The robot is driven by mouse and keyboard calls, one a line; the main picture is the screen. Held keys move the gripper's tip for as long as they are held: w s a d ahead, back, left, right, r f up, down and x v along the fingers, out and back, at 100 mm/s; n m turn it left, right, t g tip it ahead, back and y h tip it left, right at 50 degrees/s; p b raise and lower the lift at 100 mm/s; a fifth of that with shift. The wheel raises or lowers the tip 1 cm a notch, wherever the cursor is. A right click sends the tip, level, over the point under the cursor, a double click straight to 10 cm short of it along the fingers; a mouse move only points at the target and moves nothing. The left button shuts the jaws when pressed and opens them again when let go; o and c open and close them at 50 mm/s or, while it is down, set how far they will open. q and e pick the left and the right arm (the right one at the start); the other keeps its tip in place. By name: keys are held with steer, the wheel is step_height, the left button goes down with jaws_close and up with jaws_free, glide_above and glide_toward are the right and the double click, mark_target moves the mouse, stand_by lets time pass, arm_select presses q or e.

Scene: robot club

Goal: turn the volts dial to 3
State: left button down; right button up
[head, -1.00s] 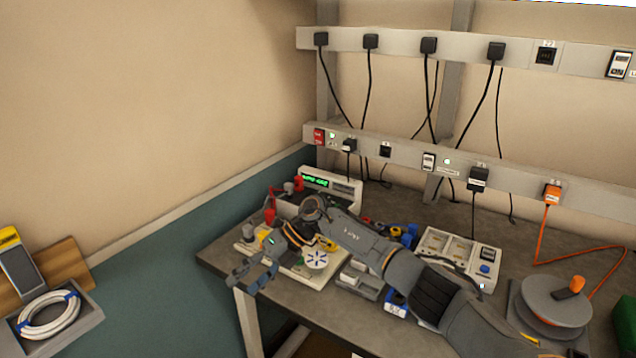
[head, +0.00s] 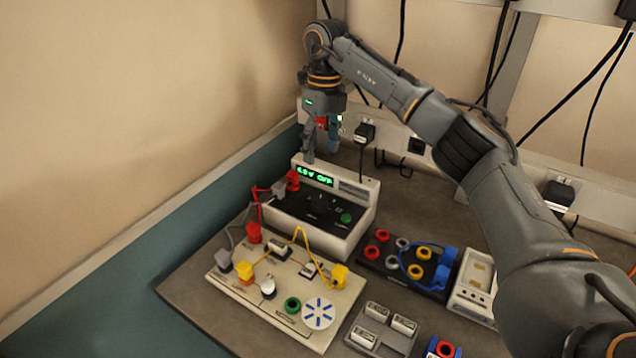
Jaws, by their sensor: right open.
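The power supply (head: 361,204) is a cream box with a black front panel at the back left of the bench. Its green lit display (head: 315,176) seems to end in "OFF"; the digits are too small to read surely. A dark dial (head: 318,204) is on the black panel, hard to make out, and its setting cannot be read. A green button (head: 346,218) is to its right. My right gripper (head: 321,150) points down, open and empty, above and behind the display, apart from the dial. My left gripper is out of view.
A cream circuit board (head: 240,290) with a yellow lead lies in front. A black socket block (head: 380,260) is to the right. A wall rail with plugs (head: 365,132) runs behind.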

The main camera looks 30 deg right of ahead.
steer(key=p, duration=0.1)
glide_above(319, 198)
steer(key=f, duration=0.4)
steer(key=shift+s+d+f, duration=0.2)
steer(key=shift+s+f, duration=0.05)
steer(key=shift+f, duration=0.05)
steer(key=f, duration=0.2)
steer(key=f+p, duration=0.1)
steer(key=shift+w+f, duration=0.2)
steer(key=shift+f, duration=0.15)
step_height(319, 198, down, 4)
steer(key=shift+a+r+p, duration=0.15)
steer(key=shift+r+p, duration=0.05)
steer(key=shift+p, duration=0.4)
steer(key=shift+f, duration=0.55)
steer(key=c, duration=1.2)
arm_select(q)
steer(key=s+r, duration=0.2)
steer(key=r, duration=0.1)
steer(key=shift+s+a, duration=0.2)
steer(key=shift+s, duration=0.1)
